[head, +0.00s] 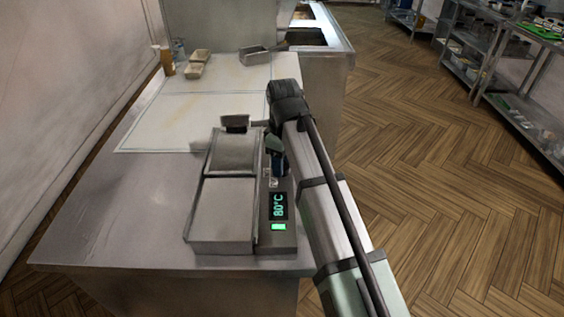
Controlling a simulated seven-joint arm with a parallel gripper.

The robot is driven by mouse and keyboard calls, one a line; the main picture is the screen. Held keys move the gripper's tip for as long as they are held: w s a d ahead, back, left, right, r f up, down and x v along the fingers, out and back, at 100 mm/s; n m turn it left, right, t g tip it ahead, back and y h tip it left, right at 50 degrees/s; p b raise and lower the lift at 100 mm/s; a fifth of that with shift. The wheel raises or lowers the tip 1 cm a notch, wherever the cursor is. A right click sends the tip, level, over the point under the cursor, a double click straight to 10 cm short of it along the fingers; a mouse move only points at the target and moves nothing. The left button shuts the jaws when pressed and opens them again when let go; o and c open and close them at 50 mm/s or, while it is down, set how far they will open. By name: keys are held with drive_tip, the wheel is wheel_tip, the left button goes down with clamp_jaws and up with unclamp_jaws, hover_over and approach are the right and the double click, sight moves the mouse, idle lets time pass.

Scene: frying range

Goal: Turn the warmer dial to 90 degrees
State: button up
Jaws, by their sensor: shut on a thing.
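The warmer (286,246) stands on the steel counter, with a control strip along its right side. Its display (279,206) reads 80°C in green, and a green light (278,227) glows below it. My gripper (273,175) points down at the far part of the control strip, just beyond the display. It is shut on the warmer dial, which is mostly hidden behind the gripper and arm. The dial's pointer and exact angle cannot be made out.
Two rectangular metal pans or lids (224,210) sit left of the control strip. A metal container (254,56) stands behind. The counter left of the warmer is clear.

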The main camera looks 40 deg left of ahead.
drive_tip(key=shift+m, duration=0.3)
drive_tip(key=m, duration=1)
drive_tip(key=shift+m, duration=0.3)
drive_tip(key=shift+w, duration=0.1)
drive_tip(key=o, duration=1.1)
drive_tip(key=shift+c, duration=0.2)
drive_tip(key=shift+r, duration=0.1)
wheel_tip(320, 180, up, 12)
drive_tip(key=shift+w+d, duration=0.15)
drive_tip(key=shift+d, duration=0.05)
